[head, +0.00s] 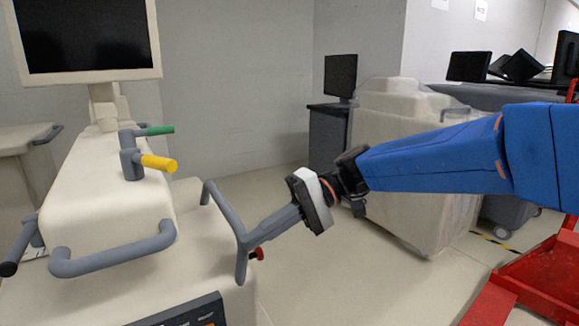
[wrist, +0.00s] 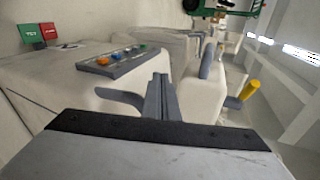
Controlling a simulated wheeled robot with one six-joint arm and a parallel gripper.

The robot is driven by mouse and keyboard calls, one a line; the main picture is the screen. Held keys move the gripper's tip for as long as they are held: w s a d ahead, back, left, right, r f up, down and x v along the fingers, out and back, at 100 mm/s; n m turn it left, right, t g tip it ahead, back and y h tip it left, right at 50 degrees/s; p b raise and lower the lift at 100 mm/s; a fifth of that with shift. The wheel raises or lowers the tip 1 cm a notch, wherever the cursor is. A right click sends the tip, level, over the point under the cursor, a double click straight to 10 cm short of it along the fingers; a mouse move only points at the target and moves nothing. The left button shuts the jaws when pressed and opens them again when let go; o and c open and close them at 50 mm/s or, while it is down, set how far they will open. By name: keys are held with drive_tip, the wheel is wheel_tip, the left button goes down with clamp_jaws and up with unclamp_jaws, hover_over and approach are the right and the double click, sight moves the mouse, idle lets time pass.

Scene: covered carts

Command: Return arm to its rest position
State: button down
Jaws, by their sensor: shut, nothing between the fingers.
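My gripper (head: 252,240) is at the end of my blue-sleeved arm, which reaches in from the right in the head view. Its grey fingers are together and point down-left, with the tips at or very near the grey bent handle (head: 227,212) on the cream cart. I cannot tell whether they touch it. A small red knob (head: 257,253) shows just below the tips. In the wrist view the gripper (wrist: 160,76) also shows with its fingers pressed together and nothing between them.
The cream cart (head: 105,215) carries a monitor (head: 85,40), a green lever (head: 155,130), a yellow lever (head: 158,163) and a grey front rail (head: 110,262). A plastic-covered cart (head: 395,190) stands behind my arm. Red metal framing (head: 545,275) is at lower right. Open floor lies between.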

drive_tip(key=s+d+f+m+t+h, duration=0.1)
drive_tip(key=s+d+f+t+h, duration=0.2)
drive_tip(key=d, duration=0.8)
drive_tip(key=s+d+f+m+t+h, duration=0.2)
drive_tip(key=d+f, duration=0.5)
drive_tip(key=d, duration=0.4)
drive_tip(key=s+d+f+m+t+h, duration=0.1)
drive_tip(key=s+d+f+t+h, duration=0.3)
drive_tip(key=d, duration=0.7)
wheel_tip(320, 180, down, 2)
drive_tip(key=t+h, duration=0.1)
drive_tip(key=h, duration=0.1)
drive_tip(key=shift+s+d+m+t+h, duration=0.3)
drive_tip(key=shift+s+t+h, duration=0.1)
drive_tip(key=c, duration=2.4)
unclamp_jaws()
drive_tip(key=shift+d+f, duration=0.2)
drive_tip(key=shift+d, duration=0.15)
drive_tip(key=o, duration=0.8)
drive_tip(key=shift+s+d, duration=0.1)
drive_tip(key=shift+d, duration=0.1)
drive_tip(key=shift+a, duration=0.1)
